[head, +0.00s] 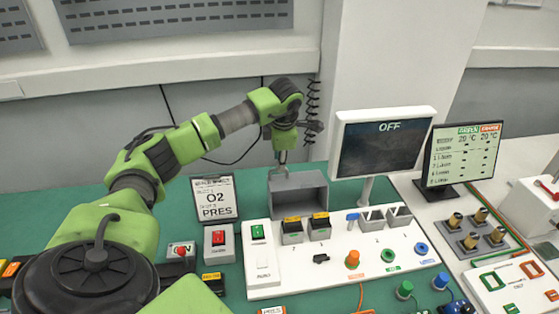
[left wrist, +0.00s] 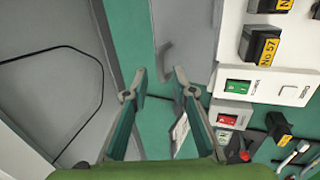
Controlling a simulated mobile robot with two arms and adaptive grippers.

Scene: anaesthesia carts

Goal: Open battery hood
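A grey box-like hood (head: 299,178) stands at the back of the green table, behind the white panel; I take it for the battery hood. Its front shows a darker recess. In the left wrist view the hood's grey top (left wrist: 190,22) carries a small bent handle (left wrist: 165,48). My left gripper (head: 282,158) points down above the hood's back left part. In the left wrist view its two fingers (left wrist: 160,72) are spread, with the handle just beyond the tips and nothing held. Contact with the handle cannot be told. My right gripper is not in view.
The white panel (head: 300,275) holds black blocks with yellow labels (head: 292,230) and a green switch (head: 258,232). A monitor reading OFF (head: 385,145) stands right of the hood. A PRES sign (head: 215,200) stands left of it. The wall (head: 240,120) is close behind.

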